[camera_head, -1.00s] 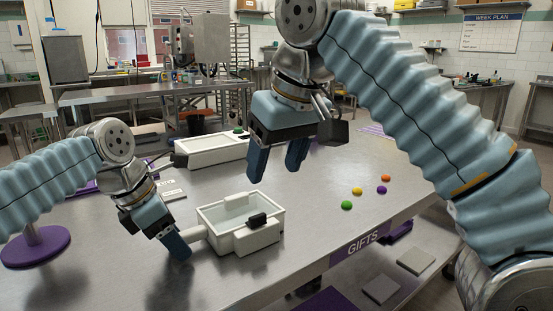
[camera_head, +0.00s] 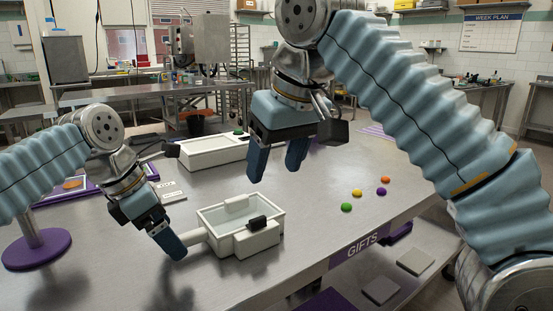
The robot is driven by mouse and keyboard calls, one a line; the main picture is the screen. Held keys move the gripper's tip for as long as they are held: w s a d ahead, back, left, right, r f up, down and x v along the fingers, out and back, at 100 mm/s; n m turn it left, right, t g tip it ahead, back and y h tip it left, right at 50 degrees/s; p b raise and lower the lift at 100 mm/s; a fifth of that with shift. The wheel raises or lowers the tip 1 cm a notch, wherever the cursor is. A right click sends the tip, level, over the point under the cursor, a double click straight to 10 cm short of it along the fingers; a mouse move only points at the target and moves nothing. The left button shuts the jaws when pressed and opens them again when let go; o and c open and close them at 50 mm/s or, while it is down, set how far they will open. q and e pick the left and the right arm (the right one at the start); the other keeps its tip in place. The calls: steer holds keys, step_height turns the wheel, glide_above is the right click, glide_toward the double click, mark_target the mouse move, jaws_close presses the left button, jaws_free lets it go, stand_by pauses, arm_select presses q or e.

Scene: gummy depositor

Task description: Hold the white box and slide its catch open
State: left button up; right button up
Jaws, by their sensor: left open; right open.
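The white box (camera_head: 262,240) stands on the steel table, with a pale interior and a black catch (camera_head: 257,222) on its near side. A short white handle (camera_head: 194,237) sticks out from its left side. My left gripper (camera_head: 177,250) is open, its fingers low beside the end of the handle. I cannot tell whether it touches the handle, and one finger is largely hidden. My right gripper (camera_head: 277,165) is open and empty, pointing down above the table behind the box.
A longer white tray (camera_head: 208,152) with a green knob stands behind. Several coloured gummies (camera_head: 357,192) lie to the right near the GIFTS edge (camera_head: 362,245). A purple round stand (camera_head: 36,249) is at left. Table around the box is mostly clear.

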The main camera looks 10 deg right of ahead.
arm_select(q)
steer(key=p+v, duration=0.2)
steer(key=v, duration=0.8)
steer(key=shift+r+p, duration=0.3)
steer(key=shift+r, duration=0.1)
